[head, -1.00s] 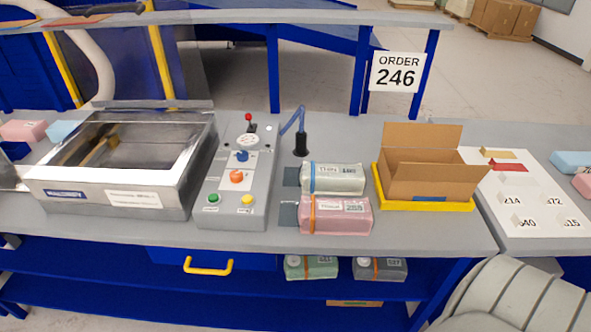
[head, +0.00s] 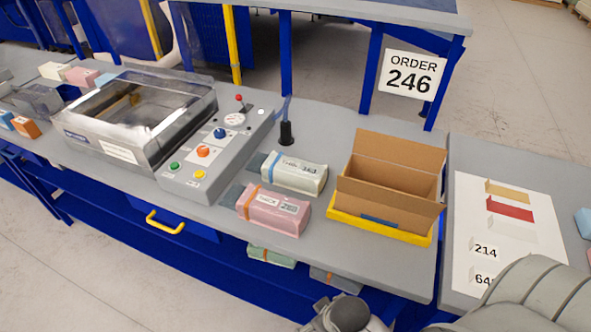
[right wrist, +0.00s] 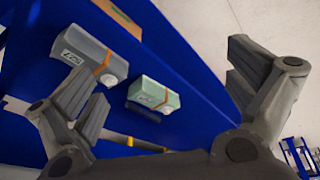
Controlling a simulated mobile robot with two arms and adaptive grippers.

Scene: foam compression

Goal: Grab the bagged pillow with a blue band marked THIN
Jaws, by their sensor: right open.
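The pale bagged pillow (head: 300,177) with a blue band lies on the grey bench in the head view, between the control box and the cardboard box. Its label is too small to read clearly now; it reads THIN in the earlier head view. A pink bagged pillow (head: 274,211) with an orange band lies just in front of it. My right gripper (right wrist: 163,78) is open and empty in the right wrist view, above the lower shelf side of the bench. Part of my right arm shows at the bottom right of the head view. My left gripper is not in view.
An open cardboard box (head: 390,215) stands in a yellow tray (head: 378,232) right of the pillows. A black post (head: 286,133) stands behind. The control box (head: 215,150) is at left. A grey bag (right wrist: 90,52) and a green bag (right wrist: 153,95) lie on the lower shelf.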

